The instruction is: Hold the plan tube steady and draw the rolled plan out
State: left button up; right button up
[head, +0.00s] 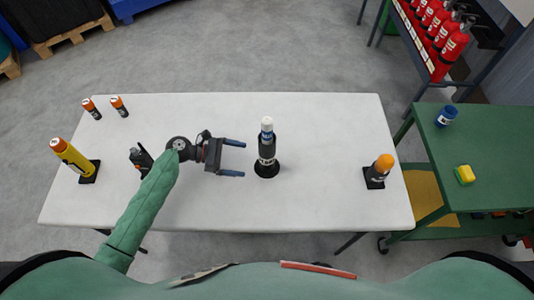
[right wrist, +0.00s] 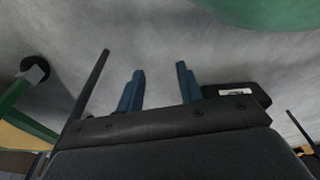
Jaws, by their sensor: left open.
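The plan tube (head: 266,148) is a dark cylinder with a pale band, standing upright on a round black base near the middle of the white table. The white end of the rolled plan (head: 267,121) sticks out of its top. My left gripper (head: 242,159) is open and empty just left of the tube, its two blue fingers pointing at it and apart from it. My right gripper (right wrist: 160,74) shows only in the right wrist view, fingers apart with nothing between them, above grey floor. The right arm is not in the head view.
On the white table (head: 330,205) stand a yellow cylinder (head: 72,158) at left, two small orange-capped ones (head: 119,106) behind it, and an orange-topped dark canister (head: 379,171) at right. A green cart (head: 490,140) stands at right. Table around the tube is clear rightward.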

aim_at(264, 163)
pick_arm(q)
jog(key=b+x, duration=0.1)
jog(key=x, duration=0.2)
jog(key=shift+w+d+f, duration=0.1)
jog(key=shift+f, duration=0.05)
jog(key=shift+b+x, duration=0.6)
jog(key=shift+x, duration=0.45)
jog(key=shift+d, duration=0.25)
jog(key=shift+p+x, duration=0.7)
jog(key=shift+x, duration=0.65)
jog(key=shift+d, duration=0.2)
jog(key=shift+d+f, duration=0.1)
jog(key=shift+d, duration=0.05)
pick_arm(e)
jog(key=shift+w+a+r, duration=0.3)
jog(key=shift+w+r, duration=0.4)
pick_arm(q)
jog(key=c, duration=1.2)
pick_arm(e)
jog(key=shift+s+a, duration=0.15)
jog(key=shift+s, duration=0.1)
